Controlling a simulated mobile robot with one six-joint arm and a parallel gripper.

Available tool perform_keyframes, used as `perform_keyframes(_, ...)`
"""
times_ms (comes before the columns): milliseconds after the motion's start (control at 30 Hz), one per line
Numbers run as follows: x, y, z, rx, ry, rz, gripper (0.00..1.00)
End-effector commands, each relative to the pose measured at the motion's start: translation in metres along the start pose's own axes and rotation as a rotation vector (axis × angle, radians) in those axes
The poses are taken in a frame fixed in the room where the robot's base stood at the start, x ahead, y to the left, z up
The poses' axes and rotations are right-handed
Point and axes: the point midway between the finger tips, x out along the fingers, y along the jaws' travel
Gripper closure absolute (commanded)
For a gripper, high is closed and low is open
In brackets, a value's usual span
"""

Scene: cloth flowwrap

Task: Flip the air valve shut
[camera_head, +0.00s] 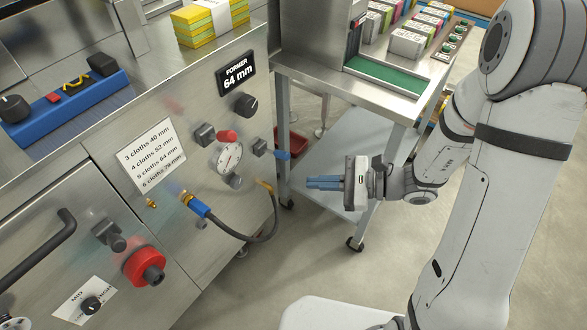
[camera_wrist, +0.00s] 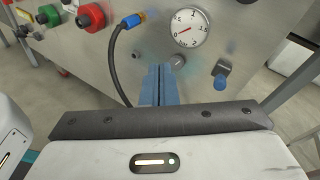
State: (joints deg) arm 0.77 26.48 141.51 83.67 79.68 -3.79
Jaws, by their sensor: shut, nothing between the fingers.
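A small valve (camera_head: 262,148) with a blue handle (camera_head: 283,154) sits on the steel panel, right of the round pressure gauge (camera_head: 230,157). In the wrist view the blue handle (camera_wrist: 220,82) points down from its grey body, right of my fingers. A red-capped grey fitting (camera_head: 227,136) sits above the gauge. No label shows which part is the air valve. My gripper (camera_head: 309,183) is shut and empty, its blue fingers together, right of and a little below the blue handle in the head view. In the wrist view the fingertips (camera_wrist: 158,70) are apart from the handle.
A dark hose (camera_head: 262,232) with a blue connector (camera_head: 199,206) loops out from the panel. A red knob (camera_head: 146,266) is at lower left. A steel table (camera_head: 380,92) stands behind my gripper. Floor is open below it.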

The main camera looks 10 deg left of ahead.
Motion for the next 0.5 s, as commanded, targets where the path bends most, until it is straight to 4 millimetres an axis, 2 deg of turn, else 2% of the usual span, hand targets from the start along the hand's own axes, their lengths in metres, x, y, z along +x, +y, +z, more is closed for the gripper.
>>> perform_keyframes(33, 0.009, -0.002, -0.041, 0.076, -0.028, -0.077, 1.00)
perform_keyframes(200, 0.015, -0.022, -0.111, 0.243, -0.074, -0.313, 1.00)
perform_keyframes(333, 0.014, -0.029, -0.143, 0.308, -0.079, -0.420, 1.00)
perform_keyframes(500, 0.017, -0.035, -0.155, 0.331, -0.079, -0.467, 1.00)
